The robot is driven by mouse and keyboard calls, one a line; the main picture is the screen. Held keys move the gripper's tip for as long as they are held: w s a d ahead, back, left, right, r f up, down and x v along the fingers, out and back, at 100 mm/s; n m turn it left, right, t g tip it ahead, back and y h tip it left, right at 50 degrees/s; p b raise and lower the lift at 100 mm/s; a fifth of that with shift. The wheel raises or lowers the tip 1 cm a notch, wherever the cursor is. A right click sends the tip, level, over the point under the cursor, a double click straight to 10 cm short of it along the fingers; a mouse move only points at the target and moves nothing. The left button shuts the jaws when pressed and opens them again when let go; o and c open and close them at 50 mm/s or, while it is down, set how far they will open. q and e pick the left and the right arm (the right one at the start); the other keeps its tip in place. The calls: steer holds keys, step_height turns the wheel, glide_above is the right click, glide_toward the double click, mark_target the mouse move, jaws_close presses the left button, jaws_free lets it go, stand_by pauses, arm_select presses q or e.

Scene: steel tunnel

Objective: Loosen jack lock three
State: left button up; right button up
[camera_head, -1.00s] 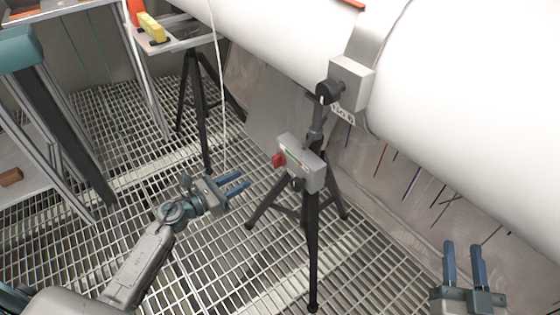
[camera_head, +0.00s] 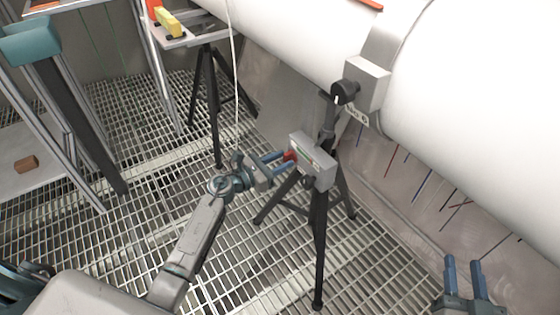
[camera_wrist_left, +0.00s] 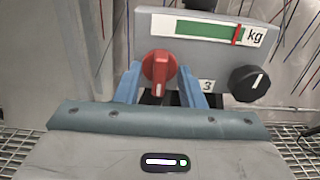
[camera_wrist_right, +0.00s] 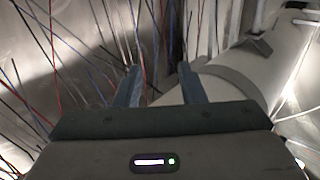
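The jack is a black tripod (camera_head: 319,240) under the white pipe, carrying a grey box (camera_head: 313,160). In the left wrist view the box (camera_wrist_left: 190,52) bears the number 3, a green kg scale (camera_wrist_left: 205,30) with a red mark near its right end, a red lock knob (camera_wrist_left: 159,70) and a black knob (camera_wrist_left: 250,83). My left gripper (camera_head: 279,161) is open, its blue fingers on either side of the red knob with gaps visible. The red knob's handle points roughly up and down. My right gripper (camera_head: 464,272) is open and empty at the lower right.
The large white pipe (camera_head: 470,110) runs above the jack to the right. A second tripod (camera_head: 207,90) stands behind at the left. Coloured wires (camera_head: 425,185) stick out below the pipe. Grating floor (camera_head: 240,260) is clear in front.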

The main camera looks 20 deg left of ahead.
arm_select(q)
jaws_close()
steer(key=shift+r+n+p, duration=0.1)
steer(key=shift+n+p, duration=0.7)
steer(key=shift+a+n+p, duration=0.1)
steer(key=shift+n+p, duration=0.75)
steer(key=shift+n, duration=0.25)
arm_select(e)
steer(key=s+a+f+g, duration=0.2)
steer(key=s+f+g, duration=0.7)
steer(key=f, duration=0.3)
steer(key=s+d+r+g+h+p, duration=0.2)
steer(key=s+d+r+g+p, duration=0.25)
steer(key=r+g+p, duration=0.2)
arm_select(q)
steer(key=shift+w+a+f+n+p, duration=0.15)
steer(key=shift+n+p, duration=0.45)
steer(key=shift+n, duration=1.9)
steer(key=shift+s+d+f+n+p, duration=0.15)
steer(key=shift+n+p, duration=0.5)
steer(key=shift+n, duration=1.85)
steer(key=shift+w+a+f+n+p, duration=0.15)
steer(key=shift+n+p, duration=0.45)
steer(key=shift+n, duration=1.9)
arm_select(e)
steer(key=s+d+x, duration=0.1)
steer(key=x, duration=1.4)
steer(key=shift+s+n, duration=0.3)
steer(key=shift+s, duration=0.1)
